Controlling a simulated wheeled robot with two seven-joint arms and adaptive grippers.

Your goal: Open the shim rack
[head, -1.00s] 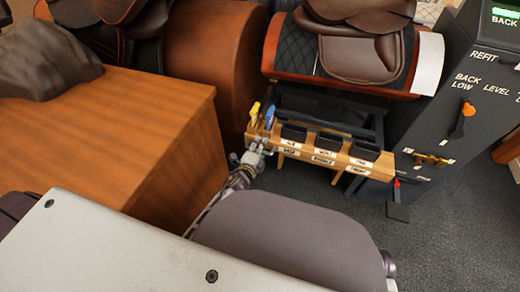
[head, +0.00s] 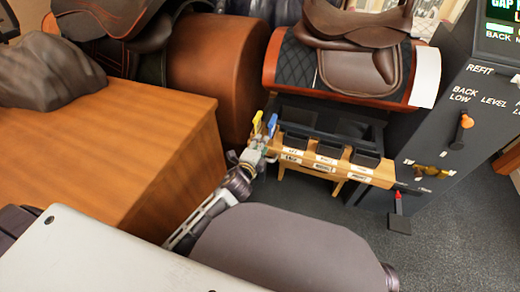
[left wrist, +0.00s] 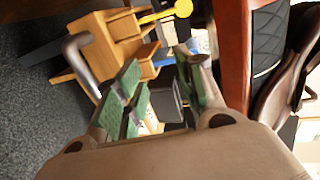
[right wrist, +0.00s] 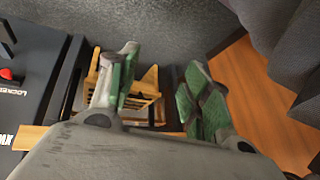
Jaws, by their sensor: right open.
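The shim rack (head: 325,168) is a light wooden bar with several black bins and white labels on its front, low between the saddle stand and the dark console. A yellow clip (head: 257,122) and a blue clip (head: 272,123) stand at its left end. My left gripper (head: 250,157) is at that left end; whether it touches is unclear. In the left wrist view its green-padded fingers (left wrist: 160,85) are apart, with a dark block (left wrist: 166,100) showing in the gap. My right gripper (right wrist: 155,75) is open; wooden slats (right wrist: 145,105) show beyond its fingers. It is hidden in the head view.
A large wooden block (head: 110,150) stands at the left. The dark console (head: 460,130) with levers stands at the right. A brown saddle (head: 355,40) sits on a stand above the rack. Grey carpet (head: 450,235) is open at the lower right.

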